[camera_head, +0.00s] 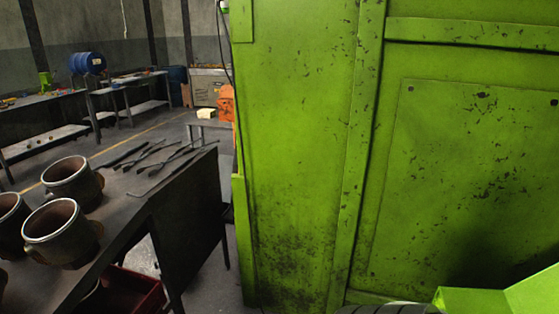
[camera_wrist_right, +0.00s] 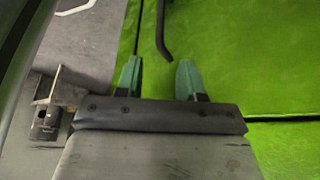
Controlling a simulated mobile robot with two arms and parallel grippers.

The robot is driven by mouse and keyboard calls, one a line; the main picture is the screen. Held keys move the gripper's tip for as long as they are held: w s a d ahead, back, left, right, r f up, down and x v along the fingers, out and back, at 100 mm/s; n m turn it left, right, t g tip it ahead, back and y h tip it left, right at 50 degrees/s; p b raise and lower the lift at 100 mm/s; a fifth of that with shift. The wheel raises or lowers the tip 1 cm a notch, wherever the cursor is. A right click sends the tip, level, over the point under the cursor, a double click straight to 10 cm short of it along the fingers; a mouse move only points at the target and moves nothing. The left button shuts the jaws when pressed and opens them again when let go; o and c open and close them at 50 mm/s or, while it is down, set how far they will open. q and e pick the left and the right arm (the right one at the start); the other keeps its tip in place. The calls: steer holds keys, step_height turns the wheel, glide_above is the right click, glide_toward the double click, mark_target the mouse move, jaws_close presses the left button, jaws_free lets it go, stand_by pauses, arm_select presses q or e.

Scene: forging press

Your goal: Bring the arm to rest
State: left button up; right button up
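My right gripper (camera_wrist_right: 158,78) shows in the right wrist view. Its two green fingers stand apart, with nothing held between them. The green panel of the press (camera_wrist_right: 225,60) lies beyond the fingers. A dark curved rod (camera_wrist_right: 162,35) hangs down in front of the panel, its lower end near the gap between the fingertips; I cannot tell how far away it is. Neither gripper shows in the head view, and my left gripper is in no view. A dark ribbed part at the bottom edge of the head view is mostly cut off.
The worn green press (camera_head: 300,150) fills the right side of the head view. At left, a dark table (camera_head: 125,205) holds several metal pots (camera_head: 62,230) and long tongs (camera_head: 160,155). A red crate (camera_head: 125,292) sits below. Grey floor shows behind, with workbenches (camera_head: 45,98) farther back.

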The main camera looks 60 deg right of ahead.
steer(key=w+a+f+m+t+h, duration=0.1)
steer(key=w+a+f+m+t, duration=0.15)
steer(key=w+m, duration=0.45)
steer(key=w+a+f+m+t, duration=0.2)
steer(key=w+a+f+m, duration=0.1)
steer(key=w+m, duration=0.5)
steer(key=w+a+f+m+t+h, duration=0.1)
steer(key=w+a+f+m+t, duration=0.2)
steer(key=w+m, duration=0.4)
steer(key=a+m, duration=0.1)
steer(key=m, duration=0.1)
steer(key=a+f+m+g, duration=0.1)
steer(key=a+m, duration=0.1)
steer(key=m, duration=0.1)
steer(key=a+m+g, duration=0.1)
steer(key=m, duration=0.1)
steer(key=shift+s+a+f+m, duration=0.25)
steer(key=shift+s+f+m, duration=0.05)
steer(key=shift+s, duration=0.1)
steer(key=shift+s, duration=0.1)
